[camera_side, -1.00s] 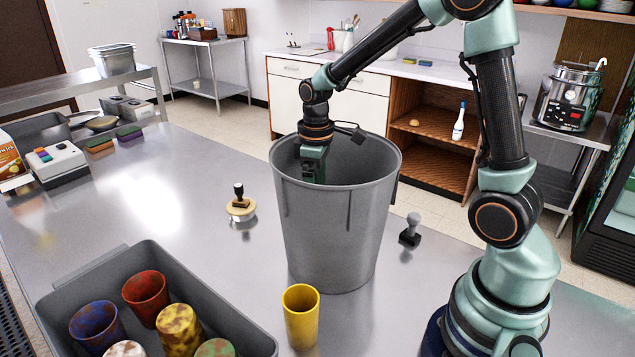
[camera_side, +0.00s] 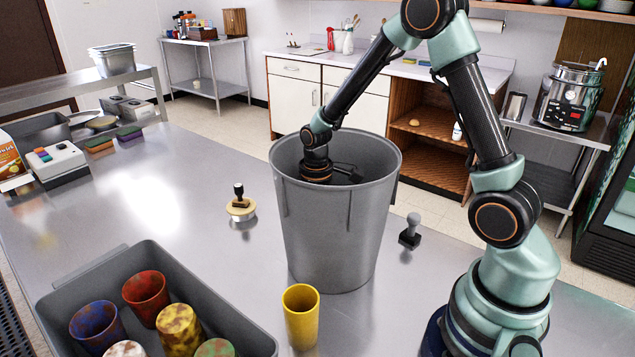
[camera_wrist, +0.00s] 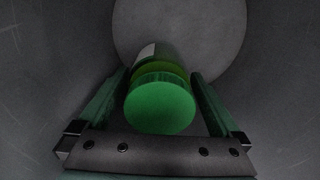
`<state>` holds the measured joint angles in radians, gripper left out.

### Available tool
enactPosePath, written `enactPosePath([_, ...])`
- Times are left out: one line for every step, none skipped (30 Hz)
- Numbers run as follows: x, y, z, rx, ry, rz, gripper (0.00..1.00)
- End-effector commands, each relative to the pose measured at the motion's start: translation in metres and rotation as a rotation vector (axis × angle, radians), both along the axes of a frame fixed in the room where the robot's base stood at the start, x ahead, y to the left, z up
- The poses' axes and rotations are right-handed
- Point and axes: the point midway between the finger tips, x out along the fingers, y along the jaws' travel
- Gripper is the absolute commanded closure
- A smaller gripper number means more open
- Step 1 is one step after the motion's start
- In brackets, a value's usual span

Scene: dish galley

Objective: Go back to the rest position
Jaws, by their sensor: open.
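My gripper (camera_wrist: 160,78) is down inside the tall grey bin (camera_side: 330,235). In the side view the bin wall hides the fingers, and only my wrist shows below the rim. In the wrist view the two green fingers are open, one on each side of a green cylindrical thing (camera_wrist: 160,106). Its round green end faces the camera, with a yellow-green band and a pale patch farther along it. I cannot tell whether the fingers touch it. The round bin floor (camera_wrist: 190,25) shows beyond it.
A yellow cup (camera_side: 301,318) stands on the metal table in front of the bin. A grey tub (camera_side: 237,335) of several coloured cups is at front left. A stamp on a round pad (camera_side: 240,205) is left of the bin, and a black stamp (camera_side: 410,233) is right.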

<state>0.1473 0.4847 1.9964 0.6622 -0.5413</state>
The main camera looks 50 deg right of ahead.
Motion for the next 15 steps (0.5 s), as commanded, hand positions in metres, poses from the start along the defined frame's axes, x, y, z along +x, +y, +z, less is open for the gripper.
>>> enactPosePath([0.001, 0.000, 0.008, -0.001, -0.006, 0.000, 0.00])
enactPosePath([0.002, 0.000, 0.013, -0.001, -0.007, 0.000, 0.00])
enactPosePath([0.002, 0.000, 0.018, -0.001, -0.006, 0.000, 0.00])
enactPosePath([0.002, 0.000, 0.022, -0.001, -0.007, 0.000, 0.00])
enactPosePath([0.002, 0.000, 0.027, -0.001, -0.007, 0.000, 0.00])
enactPosePath([0.002, 0.000, 0.032, -0.001, -0.007, 0.000, 0.00])
enactPosePath([0.002, 0.000, 0.037, -0.001, -0.007, 0.000, 0.00])
enactPosePath([0.002, 0.000, 0.041, -0.001, -0.007, 0.000, 0.00])
enactPosePath([0.002, 0.000, 0.048, -0.001, -0.008, 0.000, 0.00])
enactPosePath([0.002, 0.000, 0.053, -0.001, -0.008, 0.000, 0.00])
enactPosePath([0.002, 0.000, 0.058, -0.001, -0.008, 0.000, 0.00])
enactPosePath([0.002, 0.000, 0.065, -0.001, -0.008, 0.000, 0.00])
enactPosePath([0.002, 0.000, 0.071, -0.001, -0.007, 0.000, 0.00])
enactPosePath([0.002, 0.000, 0.076, -0.001, -0.008, 0.000, 0.00])
enactPosePath([0.002, 0.000, 0.083, -0.001, -0.007, 0.000, 0.00])
